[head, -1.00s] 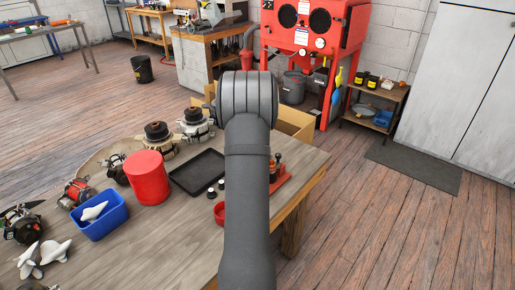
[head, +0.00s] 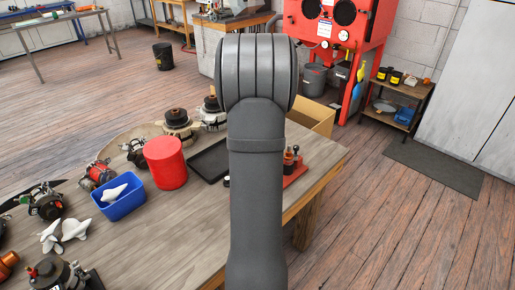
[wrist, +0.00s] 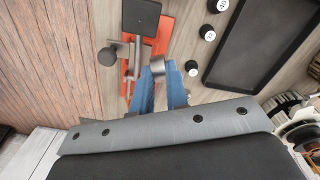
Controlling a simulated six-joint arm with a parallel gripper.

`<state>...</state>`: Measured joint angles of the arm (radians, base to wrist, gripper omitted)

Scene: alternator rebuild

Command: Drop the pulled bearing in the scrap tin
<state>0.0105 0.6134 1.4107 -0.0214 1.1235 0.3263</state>
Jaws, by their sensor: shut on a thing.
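In the wrist view, my gripper (wrist: 160,84) has blue fingers and is shut on a small grey metal piece, which looks like the bearing (wrist: 158,66), at its fingertips. The held piece is over the wooden bench, beside a red fixture (wrist: 159,41) with a dark post and plate. I cannot tell its height above the bench. In the head view my own arm hides the gripper and the bearing. A red cylinder (head: 166,163) stands on the bench left of my arm; I cannot tell whether it is the scrap tin.
A black tray (wrist: 262,40) lies right of my gripper, with several small black pots with white tops (wrist: 207,32) beside it. A blue bin (head: 119,202) and several alternators (head: 46,201) occupy the bench's left. The bench's front middle (head: 175,235) is clear.

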